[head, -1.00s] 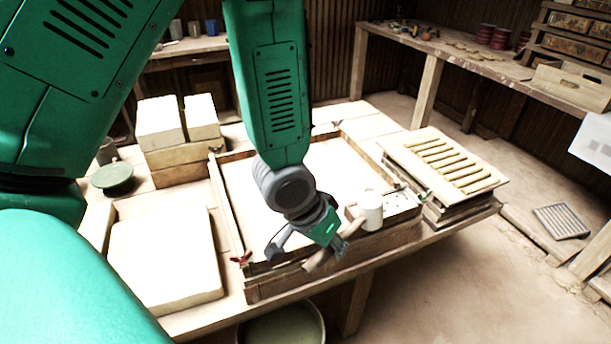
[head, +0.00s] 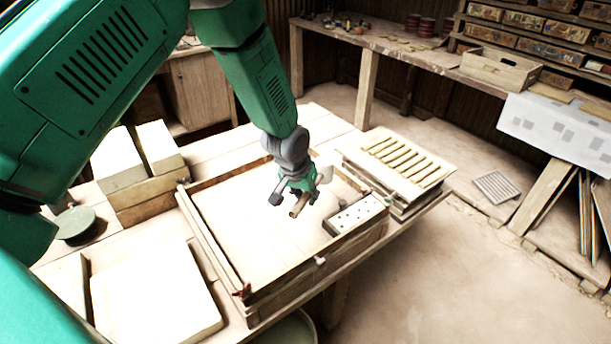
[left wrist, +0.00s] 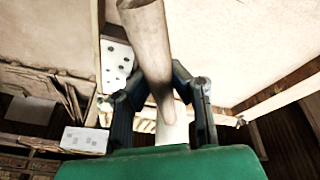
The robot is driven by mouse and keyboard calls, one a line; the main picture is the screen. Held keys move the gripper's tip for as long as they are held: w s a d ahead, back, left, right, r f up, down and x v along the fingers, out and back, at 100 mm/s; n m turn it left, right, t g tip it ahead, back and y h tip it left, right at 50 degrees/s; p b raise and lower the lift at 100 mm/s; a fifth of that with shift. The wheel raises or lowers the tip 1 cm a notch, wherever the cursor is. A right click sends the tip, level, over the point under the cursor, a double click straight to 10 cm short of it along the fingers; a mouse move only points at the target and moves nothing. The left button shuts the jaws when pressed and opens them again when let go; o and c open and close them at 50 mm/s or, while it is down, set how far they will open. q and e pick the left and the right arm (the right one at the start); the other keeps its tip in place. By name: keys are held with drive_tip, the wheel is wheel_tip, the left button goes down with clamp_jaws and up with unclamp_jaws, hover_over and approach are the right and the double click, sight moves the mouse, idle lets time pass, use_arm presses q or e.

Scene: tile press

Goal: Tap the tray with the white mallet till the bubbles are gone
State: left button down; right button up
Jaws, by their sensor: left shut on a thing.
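The white mallet has a brown wooden handle (head: 299,206) and a white head (head: 323,175). My left gripper (head: 292,196) is shut on the handle, over the right part of the large wooden-framed tray (head: 208,242). In the left wrist view the handle (left wrist: 148,42) runs between the fingers and the white head (left wrist: 172,130) shows partly behind them. The tray has a pale, flat surface inside. I cannot make out bubbles on it. A white panel with dark dots (head: 354,215) sits at its right front corner. My right gripper is not in view.
A slatted board (head: 408,160) on a stack stands right of the tray. Pale blocks (head: 155,150) and a green round lid (head: 75,223) are at the left. A white slab (head: 150,300) lies at front left. A bench (head: 400,45) runs along the back.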

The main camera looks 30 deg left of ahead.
use_arm(q)
drive_tip(key=shift+w+r, duration=0.15)
drive_tip(key=shift+w, duration=0.1)
drive_tip(key=shift+d+f+b, duration=0.3)
drive_tip(key=shift+f+b, duration=0.25)
drive_tip(key=shift+f, duration=0.2)
drive_tip(key=f+b, duration=0.1)
drive_tip(key=f, duration=0.1)
drive_tip(key=f+b, duration=0.3)
drive_tip(key=f, duration=0.2)
drive_tip(key=shift+a+b, duration=0.3)
drive_tip(key=shift+a, duration=0.05)
drive_tip(key=shift+d+f, duration=0.25)
drive_tip(key=shift+f, duration=0.1)
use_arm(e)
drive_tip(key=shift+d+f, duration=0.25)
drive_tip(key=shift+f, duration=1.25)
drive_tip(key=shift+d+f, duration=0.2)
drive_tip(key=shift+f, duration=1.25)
use_arm(q)
drive_tip(key=shift+a+r, duration=0.1)
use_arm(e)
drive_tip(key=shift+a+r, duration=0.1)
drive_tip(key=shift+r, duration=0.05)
